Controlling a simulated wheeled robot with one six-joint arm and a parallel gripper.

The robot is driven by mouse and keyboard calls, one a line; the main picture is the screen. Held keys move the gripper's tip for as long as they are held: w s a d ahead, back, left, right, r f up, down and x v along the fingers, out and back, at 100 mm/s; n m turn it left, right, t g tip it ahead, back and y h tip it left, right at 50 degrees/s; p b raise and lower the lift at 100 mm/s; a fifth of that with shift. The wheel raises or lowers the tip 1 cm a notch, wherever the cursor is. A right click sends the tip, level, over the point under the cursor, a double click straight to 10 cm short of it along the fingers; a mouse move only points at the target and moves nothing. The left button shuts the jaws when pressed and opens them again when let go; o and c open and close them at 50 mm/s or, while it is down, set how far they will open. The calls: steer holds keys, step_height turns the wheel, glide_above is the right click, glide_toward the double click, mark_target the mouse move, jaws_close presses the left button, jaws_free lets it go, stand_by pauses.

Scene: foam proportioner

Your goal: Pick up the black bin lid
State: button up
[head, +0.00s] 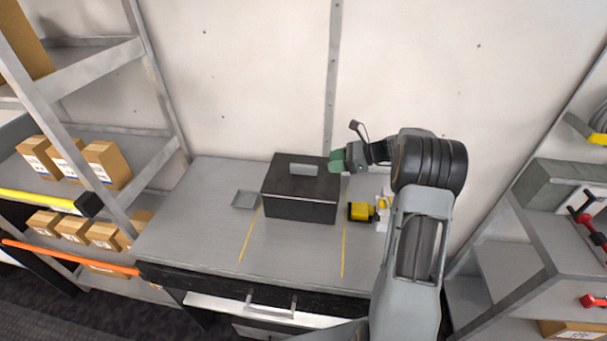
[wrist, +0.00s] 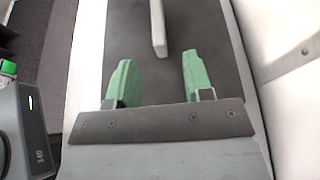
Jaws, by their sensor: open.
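The black bin (head: 298,208) stands on the grey workbench between two yellow lines. Its black lid (head: 281,179) is on top, with a light grey bar handle (head: 304,169) in the middle. My gripper (head: 343,161) is at the right edge of the lid, at about its height or slightly above. In the wrist view my gripper (wrist: 157,80) has its two green fingers apart with nothing between them. The handle (wrist: 158,28) lies beyond the fingertips, in line with the gap, over the dark lid (wrist: 195,30).
A yellow and black object (head: 360,211) stands right of the bin, below my arm. A small grey tray (head: 244,200) lies left of the bin. The wall (head: 250,80) is close behind. Shelves with cardboard boxes (head: 105,165) stand at the left. The bench front is clear.

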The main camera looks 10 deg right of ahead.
mark_target(313, 167)
steer(key=shift+p+x, duration=1.25)
steer(key=shift+x, duration=3.4)
steer(key=shift+s, duration=0.1)
jaws_close()
